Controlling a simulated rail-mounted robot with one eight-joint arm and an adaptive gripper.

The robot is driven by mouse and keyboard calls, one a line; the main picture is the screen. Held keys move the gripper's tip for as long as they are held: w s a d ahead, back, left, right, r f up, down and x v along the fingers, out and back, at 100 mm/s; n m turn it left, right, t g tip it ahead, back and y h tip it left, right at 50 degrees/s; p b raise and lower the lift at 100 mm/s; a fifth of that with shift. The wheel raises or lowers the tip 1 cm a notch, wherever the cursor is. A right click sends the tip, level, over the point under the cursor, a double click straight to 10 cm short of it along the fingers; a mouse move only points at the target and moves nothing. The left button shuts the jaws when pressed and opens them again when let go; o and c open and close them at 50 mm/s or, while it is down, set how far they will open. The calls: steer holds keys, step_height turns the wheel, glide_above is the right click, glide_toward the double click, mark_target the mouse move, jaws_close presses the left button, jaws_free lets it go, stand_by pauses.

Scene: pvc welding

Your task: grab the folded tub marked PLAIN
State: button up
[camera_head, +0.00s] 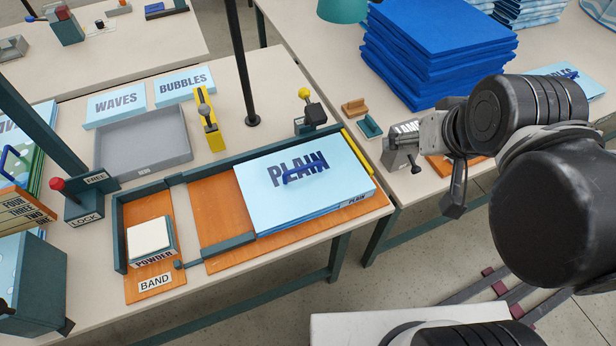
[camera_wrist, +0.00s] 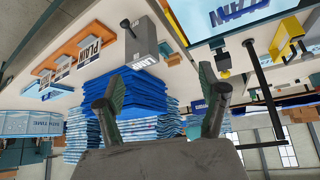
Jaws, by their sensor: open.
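The folded tub marked PLAIN (camera_head: 265,208) is a flat light-blue pack lying on an orange board inside a low teal frame. A dark blue handle (camera_head: 303,172) lies across its lettering. In the wrist view, a part of the folded tub (camera_wrist: 215,15) shows upside down at the top right edge. My gripper (camera_head: 448,180) is to the right of the tub in the head view, apart from it and partly hidden by my arm. In the wrist view, its two fingers (camera_wrist: 163,88) are spread with nothing between them.
Teal rails (camera_head: 225,160) edge the board, with a clamp (camera_head: 311,113) behind. A dark post (camera_head: 243,60) rises beyond. A grey LAMP box (camera_head: 397,155) is near my gripper. Stacked blue packs (camera_head: 430,50) stand behind. A powder box (camera_head: 150,240) and grey tray (camera_head: 140,140) lie left.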

steer(key=shift+c, duration=0.5)
steer(key=c, duration=0.9)
steer(key=shift+c, duration=0.2)
